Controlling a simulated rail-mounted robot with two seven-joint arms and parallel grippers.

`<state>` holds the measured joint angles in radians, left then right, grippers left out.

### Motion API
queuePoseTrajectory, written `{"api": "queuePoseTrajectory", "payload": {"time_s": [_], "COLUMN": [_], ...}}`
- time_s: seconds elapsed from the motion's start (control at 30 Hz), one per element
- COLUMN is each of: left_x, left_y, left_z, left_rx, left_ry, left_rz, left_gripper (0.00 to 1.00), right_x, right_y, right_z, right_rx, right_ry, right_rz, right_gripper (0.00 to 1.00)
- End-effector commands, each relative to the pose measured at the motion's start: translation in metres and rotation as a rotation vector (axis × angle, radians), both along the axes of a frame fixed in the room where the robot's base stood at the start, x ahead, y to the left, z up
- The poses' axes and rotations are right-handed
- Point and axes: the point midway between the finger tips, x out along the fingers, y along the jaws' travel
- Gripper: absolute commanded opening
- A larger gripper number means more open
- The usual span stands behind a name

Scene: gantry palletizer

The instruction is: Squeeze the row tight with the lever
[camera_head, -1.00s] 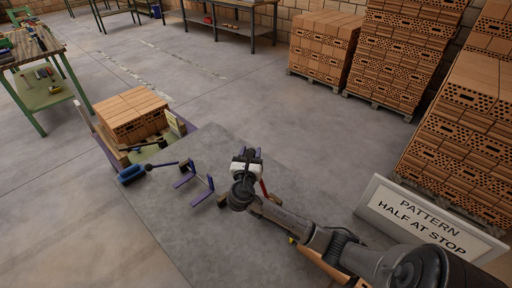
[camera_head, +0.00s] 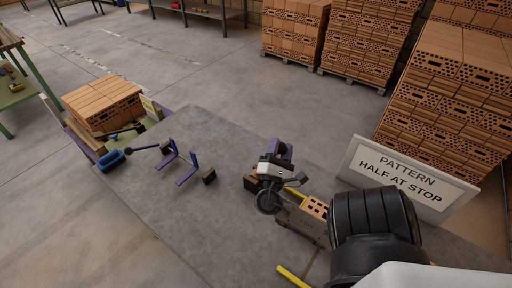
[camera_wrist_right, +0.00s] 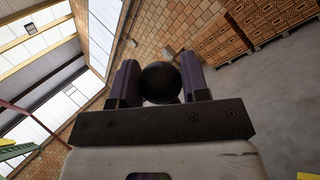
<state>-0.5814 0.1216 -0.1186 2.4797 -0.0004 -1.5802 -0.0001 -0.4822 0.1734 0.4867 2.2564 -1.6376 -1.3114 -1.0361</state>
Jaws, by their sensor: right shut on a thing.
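My right gripper (camera_head: 281,149) is over the grey bench, with its fingers pointing away from me. In the right wrist view its two dark purple fingers (camera_wrist_right: 158,83) stand on either side of a round black knob (camera_wrist_right: 161,82), and they are shut on it. The knob's rod is hidden behind the gripper, so I cannot tell the lever's angle. Orange hollow bricks (camera_head: 315,208) lie on the bench beside my right arm. My arm hides much of them, so gaps in the row cannot be judged.
A sign (camera_head: 405,178) reading "PATTERN HALF AT STOP" stands behind the bricks. Stacked bricks (camera_head: 103,103) stand beyond. A yellow bar (camera_head: 292,276) lies in front.

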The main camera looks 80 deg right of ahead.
Motion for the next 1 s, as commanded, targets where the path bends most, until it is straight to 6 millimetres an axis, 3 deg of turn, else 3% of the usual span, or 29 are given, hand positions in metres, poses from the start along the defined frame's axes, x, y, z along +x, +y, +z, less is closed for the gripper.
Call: {"api": "queuePoseTrajectory", "payload": {"time_s": [0.03, 0.4, 1.0], "left_x": [0.002, 0.001, 0.000], "left_y": [0.002, 0.000, -0.003], "left_z": [-0.015, -0.049, -0.054], "left_rx": [0.006, 0.002, -0.008], "left_ry": [-0.005, -0.002, -0.001], "left_rz": [-0.003, -0.004, 0.003], "left_gripper": [0.44, 0.44, 0.44], "right_x": [-0.006, -0.034, -0.040], "right_y": [0.004, 0.019, 0.021], "right_z": [-0.015, -0.030, -0.032], "right_rx": [-0.004, -0.075, -0.088], "right_ry": [-0.023, -0.167, -0.197], "right_rz": [0.002, 0.005, 0.002], "right_gripper": [0.00, 0.00, 0.00]}}
